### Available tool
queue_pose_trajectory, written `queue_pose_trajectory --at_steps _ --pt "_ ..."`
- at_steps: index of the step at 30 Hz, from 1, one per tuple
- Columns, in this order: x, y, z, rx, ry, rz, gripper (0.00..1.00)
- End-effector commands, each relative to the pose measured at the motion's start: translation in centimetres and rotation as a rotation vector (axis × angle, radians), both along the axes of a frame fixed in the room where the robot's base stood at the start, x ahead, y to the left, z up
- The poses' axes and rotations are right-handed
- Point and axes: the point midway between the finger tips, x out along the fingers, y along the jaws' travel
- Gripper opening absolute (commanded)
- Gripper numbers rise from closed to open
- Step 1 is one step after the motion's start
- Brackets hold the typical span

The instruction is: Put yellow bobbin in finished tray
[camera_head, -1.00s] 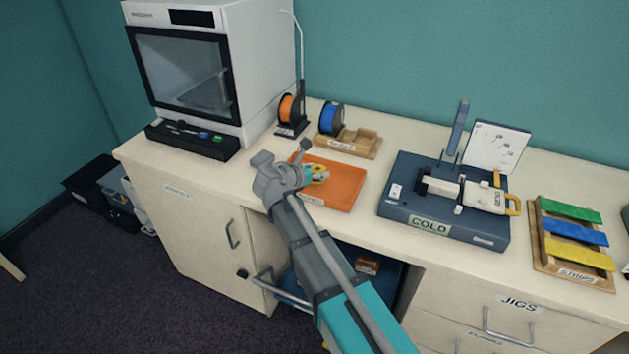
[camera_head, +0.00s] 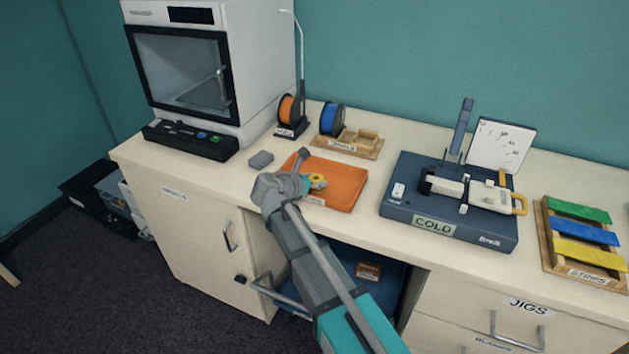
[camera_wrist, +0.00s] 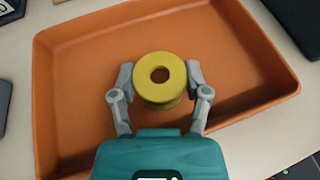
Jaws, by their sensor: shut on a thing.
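The yellow bobbin (camera_wrist: 160,94) is a round yellow spool with a hole in its middle. My gripper (camera_wrist: 160,82) is shut on it, with one finger on each side. The bobbin is over the orange tray (camera_wrist: 80,65), inside its outline in the wrist view. I cannot tell whether it touches the tray floor.
A grey block (camera_head: 261,159) lies left of the tray. Behind it stand an orange spool (camera_head: 290,109), a blue spool (camera_head: 331,119) and a wooden holder (camera_head: 362,143). The dark blue COLD machine (camera_head: 398,206) stands to the right, with bare counter between.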

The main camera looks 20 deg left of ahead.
Motion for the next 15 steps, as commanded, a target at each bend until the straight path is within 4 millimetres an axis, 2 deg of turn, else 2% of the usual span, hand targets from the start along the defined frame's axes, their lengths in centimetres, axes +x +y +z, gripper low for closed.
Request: queue_pose_trajectory --at_steps 3,4,9,15 --pt "0.01 -0.01 -0.36 0.000 0.000 0.000 0.24" --pt "0.01 0.00 -0.34 0.000 0.000 0.000 0.63" --pt "0.01 -0.01 -0.25 0.000 0.000 0.000 0.94" --pt "0.01 -0.02 -0.25 0.000 0.000 0.000 0.95"
